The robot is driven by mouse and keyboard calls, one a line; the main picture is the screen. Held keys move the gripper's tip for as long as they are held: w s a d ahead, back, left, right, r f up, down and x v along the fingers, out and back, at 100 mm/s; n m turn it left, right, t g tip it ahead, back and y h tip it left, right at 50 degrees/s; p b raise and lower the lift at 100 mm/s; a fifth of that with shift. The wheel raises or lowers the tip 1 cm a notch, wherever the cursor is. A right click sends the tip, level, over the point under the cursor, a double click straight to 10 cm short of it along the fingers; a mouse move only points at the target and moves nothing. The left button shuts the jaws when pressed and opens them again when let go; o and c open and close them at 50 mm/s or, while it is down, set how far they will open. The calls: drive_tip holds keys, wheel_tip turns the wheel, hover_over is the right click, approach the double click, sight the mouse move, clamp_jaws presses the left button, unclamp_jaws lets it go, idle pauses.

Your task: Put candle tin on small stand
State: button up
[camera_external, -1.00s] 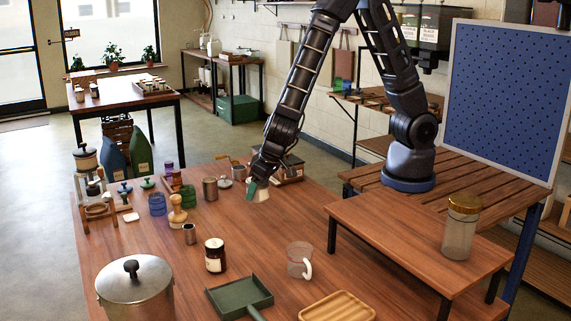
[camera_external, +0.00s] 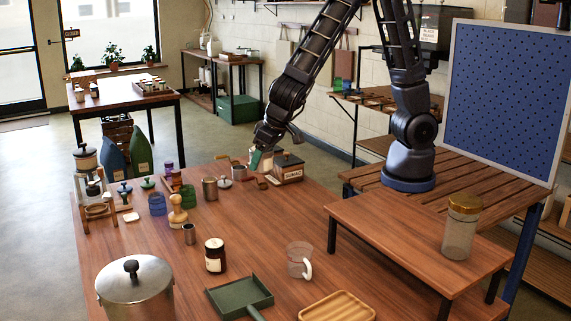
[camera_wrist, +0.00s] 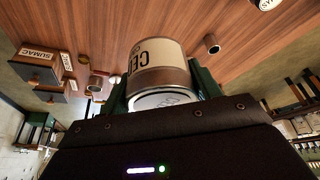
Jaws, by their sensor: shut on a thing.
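My gripper (camera_external: 260,158) is at the far side of the large wooden table, shut on the candle tin (camera_external: 267,163). In the wrist view the candle tin (camera_wrist: 157,64) is a round metal tin with a cream label, partly readable as "CE", between the green fingers of my gripper (camera_wrist: 160,85). In the external view the tin is small and partly hidden by the fingers; it appears raised above the table. A low wooden stand (camera_external: 400,228) with dark legs is at the right, well away from my gripper.
A brass-lidded glass jar (camera_external: 459,230) occupies the stand's right end; its left part is bare. A SUMAC box (camera_external: 288,172) is just right of my gripper. A glass mug (camera_external: 299,262), dark labelled jar (camera_external: 214,258), green dustpan (camera_external: 240,297) and steel pot (camera_external: 134,290) stand nearer.

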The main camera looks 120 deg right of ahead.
drive_tip(key=s+a+r+n, duration=0.1)
drive_tip(key=s+a+r, duration=0.35)
drive_tip(key=a, duration=0.55)
drive_tip(key=s+a+r+n+t+y, duration=0.1)
drive_tip(key=s+a+r+n, duration=0.3)
drive_tip(key=a, duration=0.7)
drive_tip(key=s+a+r+m, duration=0.15)
drive_tip(key=s+a, duration=0.35)
drive_tip(key=a, duration=0.5)
drive_tip(key=s+a+r+n+y, duration=0.1)
drive_tip(key=s+a+r+n, duration=0.25)
drive_tip(key=s+a, duration=0.5)
drive_tip(key=shift+m, duration=0.5)
drive_tip(key=f, duration=0.6)
drive_tip(key=d+f, duration=0.1)
drive_tip(key=f, duration=0.6)
drive_tip(key=s+f, duration=0.1)
drive_tip(key=f, duration=0.5)
drive_tip(key=shift+d+f, duration=0.15)
drive_tip(key=shift+d, duration=0.05)
drive_tip(key=shift+f, duration=0.1)
drive_tip(key=o, duration=1)
drive_tip(key=shift+o, duration=0.2)
